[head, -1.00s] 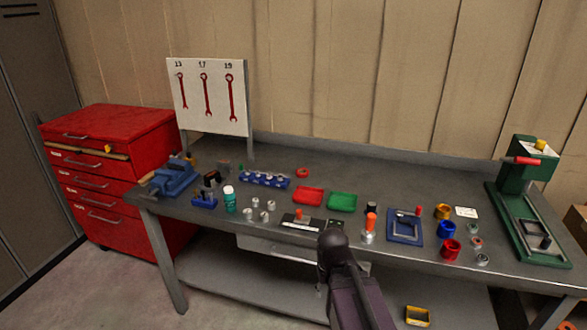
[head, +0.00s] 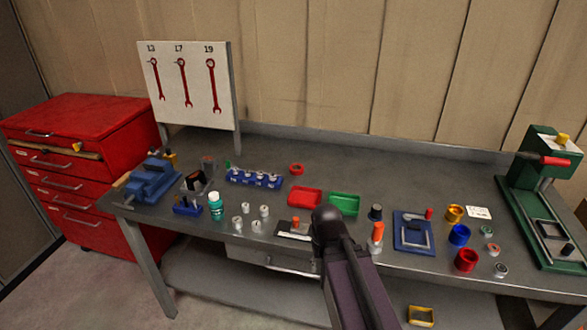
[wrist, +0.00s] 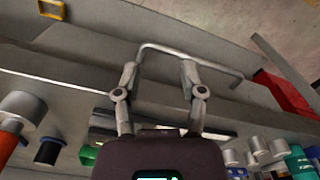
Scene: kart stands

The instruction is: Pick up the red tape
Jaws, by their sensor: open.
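A flatter red ring (head: 296,169) lies at the back middle. Both look like tape rolls; I cannot tell for certain which is the red tape. Neither clearly shows in the wrist view. My gripper (wrist: 160,72) is open and empty, above the bench's front edge. A drawer handle (wrist: 190,57) shows beyond its fingers. In the head view my dark arm hides the fingers.
The grey bench (head: 380,175) carries a red tray (head: 305,197), a green tray (head: 344,204), a blue frame (head: 414,231) and an orange-topped bottle (head: 376,238). A green press (head: 545,200) stands at the right, a blue vise (head: 152,180) at the left. The bench's back is mostly clear.

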